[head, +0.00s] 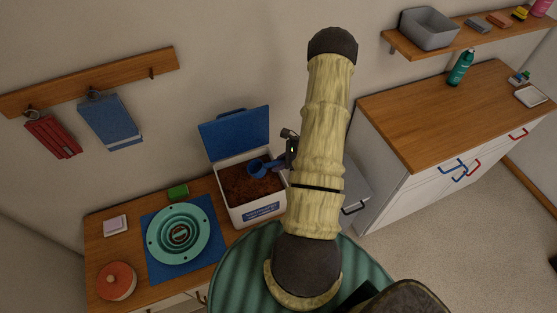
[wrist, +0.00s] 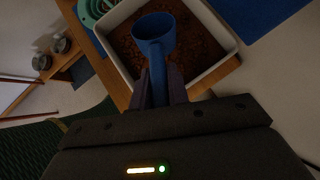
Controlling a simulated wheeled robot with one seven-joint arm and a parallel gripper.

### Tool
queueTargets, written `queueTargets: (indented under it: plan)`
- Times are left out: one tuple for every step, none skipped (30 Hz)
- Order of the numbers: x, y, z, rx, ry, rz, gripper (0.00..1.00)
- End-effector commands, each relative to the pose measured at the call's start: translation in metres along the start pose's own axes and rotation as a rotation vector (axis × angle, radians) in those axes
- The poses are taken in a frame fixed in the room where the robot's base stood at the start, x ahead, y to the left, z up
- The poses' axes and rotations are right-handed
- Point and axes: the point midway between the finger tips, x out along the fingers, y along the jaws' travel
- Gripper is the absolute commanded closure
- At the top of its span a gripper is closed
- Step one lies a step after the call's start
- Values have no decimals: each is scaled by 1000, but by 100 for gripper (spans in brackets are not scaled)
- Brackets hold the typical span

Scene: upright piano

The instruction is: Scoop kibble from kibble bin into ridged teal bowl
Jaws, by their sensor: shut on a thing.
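The kibble bin (head: 238,210) is a white box with its blue lid (head: 236,134) standing open at the back. Brown kibble (head: 252,186) fills much of it. My gripper (wrist: 160,88) is shut on the handle of a blue scoop (wrist: 155,30). The scoop's cup is over the kibble inside the bin's outline; it also shows in the head view (head: 258,167). I cannot tell whether the cup holds kibble or touches it. The ridged teal bowl (head: 205,236) sits on a blue mat (head: 155,271), left of the bin. My arm hides part of the gripper in the head view.
Red and blue cloths (head: 110,121) hang above. A wooden counter (head: 440,117) stands at the right.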

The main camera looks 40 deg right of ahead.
Motion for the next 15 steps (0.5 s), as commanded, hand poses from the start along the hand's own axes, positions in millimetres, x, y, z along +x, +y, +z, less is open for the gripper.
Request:
queueTargets:
  plan:
    - [-2, 1, 5, -4, 31, 4, 100]
    - [-2, 0, 5, -4, 50, 4, 100]
    - [-2, 1, 5, -5, 76, 4, 100]
    - [-2, 0, 5, -5, 96, 4, 100]
    - [-2, 0, 6, -5, 115, 3, 100]
    - [-3, 0, 6, -6, 141, 4, 100]
    - [-2, 0, 6, -6, 160, 4, 100]
    - [-2, 0, 6, -6, 180, 4, 100]
    - [-2, 0, 6, -7, 206, 4, 100]
    - [-3, 0, 6, -6, 226, 3, 100]
    - [0, 1, 3, -4, 236, 3, 100]
    - [5, 0, -2, -3, 235, 2, 100]
    - [7, 0, -4, -3, 235, 2, 100]
    - [9, 0, -5, -3, 236, 2, 100]
    - [11, 0, -6, -3, 239, 2, 100]
